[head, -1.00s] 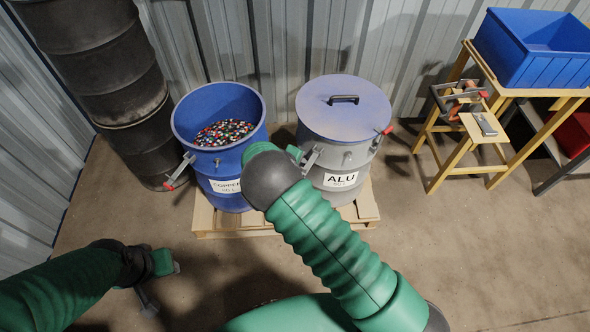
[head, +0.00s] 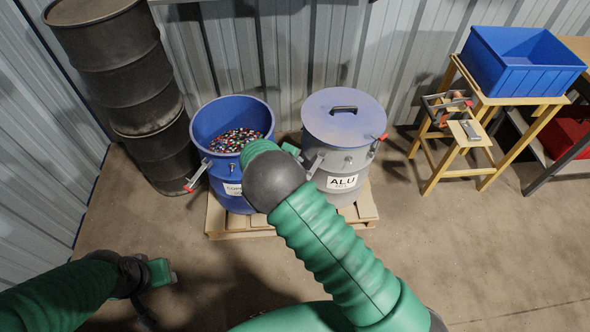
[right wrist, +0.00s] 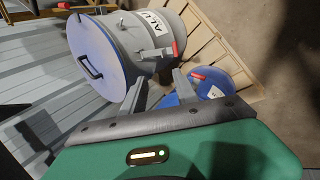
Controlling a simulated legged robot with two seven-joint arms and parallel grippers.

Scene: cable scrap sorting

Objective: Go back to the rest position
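My right arm reaches up the middle of the head view, and its dark wrist hides most of its gripper. In the right wrist view the two grey fingers of my right gripper (right wrist: 160,80) stand apart with nothing between them. They point toward the gap between the grey ALU drum (right wrist: 150,42) and the blue drum (right wrist: 210,80). My left gripper (head: 150,308) hangs low at the left of the head view, over the floor. Its fingers are dark and blurred, so its opening is unclear.
The open blue copper drum (head: 213,172), holding coloured scrap (head: 236,140), and the lidded ALU drum (head: 336,160) stand on a wooden pallet (head: 250,222). Black barrels (head: 125,75) stand left. A blue crate (head: 520,72) sits on a wooden stand at right.

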